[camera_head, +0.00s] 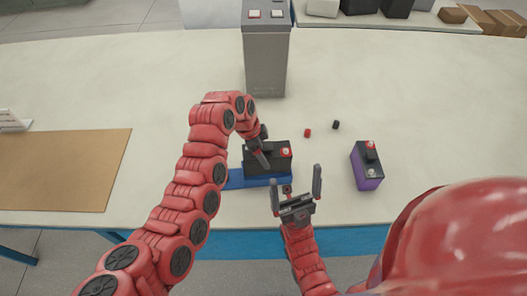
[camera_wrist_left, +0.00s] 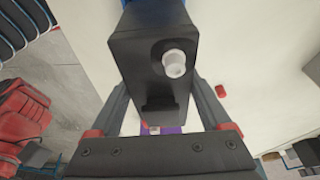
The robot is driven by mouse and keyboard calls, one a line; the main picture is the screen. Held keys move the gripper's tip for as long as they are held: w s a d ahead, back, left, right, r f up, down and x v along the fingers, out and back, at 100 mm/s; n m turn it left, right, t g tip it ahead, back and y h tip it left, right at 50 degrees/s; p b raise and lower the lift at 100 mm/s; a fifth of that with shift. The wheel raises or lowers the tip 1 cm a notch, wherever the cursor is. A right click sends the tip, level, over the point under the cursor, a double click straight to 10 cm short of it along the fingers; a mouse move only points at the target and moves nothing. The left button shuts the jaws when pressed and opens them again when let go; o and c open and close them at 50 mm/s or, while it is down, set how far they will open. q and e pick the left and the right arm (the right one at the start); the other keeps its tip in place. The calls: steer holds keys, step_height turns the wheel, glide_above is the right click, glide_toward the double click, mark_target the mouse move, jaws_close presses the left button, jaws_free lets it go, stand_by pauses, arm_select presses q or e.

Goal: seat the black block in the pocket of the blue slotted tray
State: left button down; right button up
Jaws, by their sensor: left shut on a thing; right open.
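The black block (camera_head: 275,160) is over the blue slotted tray (camera_head: 238,180) in the head view. It has a red terminal on its right end. My left gripper (camera_head: 262,152) is shut on the block; in the left wrist view the block (camera_wrist_left: 150,60) sits between the two fingers, with a pale round terminal showing. The block and my left arm hide most of the tray, including its pocket. I cannot tell whether the block rests in the pocket or is just above it. My right gripper (camera_head: 297,180) is open and empty, in front of the tray's right end.
A black and purple battery (camera_head: 368,170) stands to the right. A small red cap (camera_head: 307,133) and a small black cap (camera_head: 336,125) lie behind. A tall grey box (camera_head: 266,65) stands at the back. A brown mat (camera_head: 65,170) lies left. The table's right side is clear.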

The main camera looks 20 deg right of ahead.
arm_select(q)
steer(key=shift+b, duration=0.65)
stand_by(1.0)
steer(key=shift+b, duration=0.3)
stand_by(0.7)
steer(key=shift+b, duration=0.5)
steer(key=shift+r, duration=0.1)
steer(key=shift+f+b, duration=1.85)
steer(key=shift+f, duration=0.9)
steer(key=shift+c, duration=1.2)
jaws_free()
steer(key=shift+o, duration=1.2)
steer(key=shift+s, duration=0.15)
